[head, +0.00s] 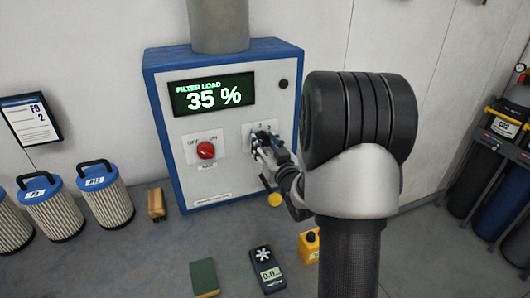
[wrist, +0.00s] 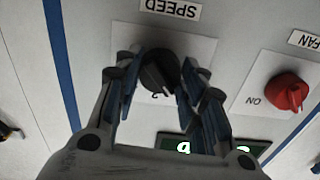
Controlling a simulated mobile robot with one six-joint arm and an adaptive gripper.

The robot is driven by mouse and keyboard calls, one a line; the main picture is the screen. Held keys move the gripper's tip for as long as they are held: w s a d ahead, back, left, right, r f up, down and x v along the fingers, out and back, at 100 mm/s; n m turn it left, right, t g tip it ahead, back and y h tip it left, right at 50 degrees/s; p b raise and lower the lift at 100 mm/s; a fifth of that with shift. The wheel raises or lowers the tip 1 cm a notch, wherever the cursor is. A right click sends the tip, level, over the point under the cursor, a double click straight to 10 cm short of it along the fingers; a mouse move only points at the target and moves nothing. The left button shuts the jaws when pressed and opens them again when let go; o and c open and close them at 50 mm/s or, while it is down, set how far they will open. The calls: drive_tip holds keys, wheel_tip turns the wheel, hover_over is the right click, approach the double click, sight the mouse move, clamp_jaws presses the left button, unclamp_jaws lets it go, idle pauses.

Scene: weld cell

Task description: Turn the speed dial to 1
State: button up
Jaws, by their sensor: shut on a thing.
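In the head view my gripper (head: 265,143) is at the right side of the blue-edged control panel (head: 222,190) and hides most of the dial. A digit on the plate shows beside the dial, partly covered by the fingers. Which mark the dial points to cannot be told.
A red fan knob (head: 206,150) sits left of the dial, and also shows in the wrist view (wrist: 287,92). The display (head: 213,95) reads "FILTER LOAD 35 %". Filter cartridges (head: 107,200), a green-topped block (head: 204,277) and a handheld meter (head: 267,270) stand or lie below.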

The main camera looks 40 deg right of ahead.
drive_tip(key=shift+n+b, duration=0.4)
drive_tip(key=shift+n, duration=0.1)
drive_tip(key=o, duration=1.1)
drive_tip(key=v, duration=0.7)
drive_tip(key=shift+s, duration=0.25)
